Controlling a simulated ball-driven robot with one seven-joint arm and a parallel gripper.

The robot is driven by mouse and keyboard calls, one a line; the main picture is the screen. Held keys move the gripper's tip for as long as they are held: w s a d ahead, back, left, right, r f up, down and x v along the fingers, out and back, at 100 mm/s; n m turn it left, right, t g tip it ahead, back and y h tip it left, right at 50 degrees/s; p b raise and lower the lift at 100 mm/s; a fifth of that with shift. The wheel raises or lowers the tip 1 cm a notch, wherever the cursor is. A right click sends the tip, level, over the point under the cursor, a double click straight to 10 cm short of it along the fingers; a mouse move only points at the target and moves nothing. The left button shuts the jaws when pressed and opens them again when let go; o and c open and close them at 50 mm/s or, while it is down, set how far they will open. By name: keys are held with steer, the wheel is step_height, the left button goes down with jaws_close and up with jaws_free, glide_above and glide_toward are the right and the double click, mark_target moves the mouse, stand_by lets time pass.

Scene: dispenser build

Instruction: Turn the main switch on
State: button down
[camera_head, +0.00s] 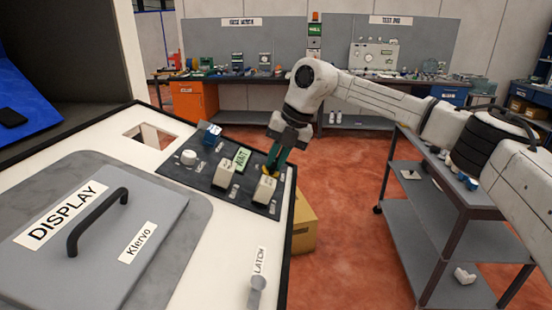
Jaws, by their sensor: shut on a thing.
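A dark control panel (217,167) lies on the white machine top. It bears a white round knob (188,157), a green screen reading WAIT (242,157) and two pale blocks, one left of centre (224,175) and one near its right end (265,188). My gripper (271,168) reaches down over the panel's right end, behind the near block. Its dark green fingers are shut on a small switch there, with a little yellow or orange showing at the tips. The fingers mostly hide the switch, and its position and label are too small to read.
A grey lid marked DISPLAY (150,240) with a black handle (98,220) fills the near left. A latch (257,285) is at the front edge. A cardboard box (304,228) stands beside the machine. A grey cart (425,205) stands under my arm. Workbenches line the back.

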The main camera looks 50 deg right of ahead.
steer(key=shift+m, duration=0.5)
steer(key=c, duration=1.2)
jaws_free()
steer(key=shift+o, duration=0.2)
steer(key=b+v, duration=0.1)
steer(key=v, duration=1)
steer(key=shift+b, duration=0.35)
steer(key=shift+w+f, duration=0.1)
